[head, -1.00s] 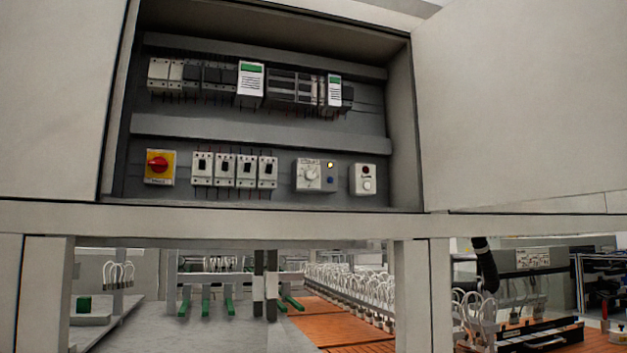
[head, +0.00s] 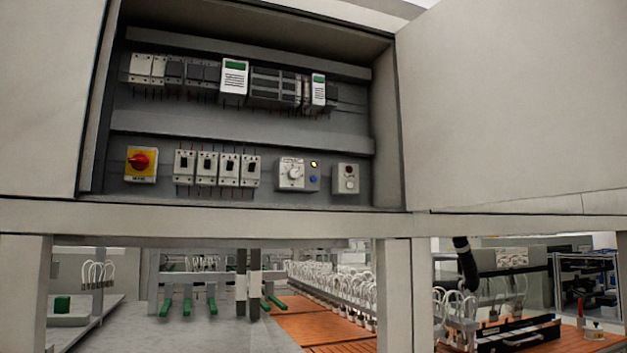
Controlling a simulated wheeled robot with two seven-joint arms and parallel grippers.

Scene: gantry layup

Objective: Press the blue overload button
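The blue overload button (head: 313,179) is a small round blue button on the grey overload unit (head: 291,174), in the lower row of the open electrical cabinet. Nothing covers the button. Neither of my grippers shows in the head view.
A red rotary switch on a yellow plate (head: 141,163) and several white breakers (head: 207,167) are left of the unit. A small box with a red lamp and white button (head: 345,178) is on its right. Open doors (head: 510,110) flank the cabinet. The cabinet's lower edge (head: 200,219) juts below.

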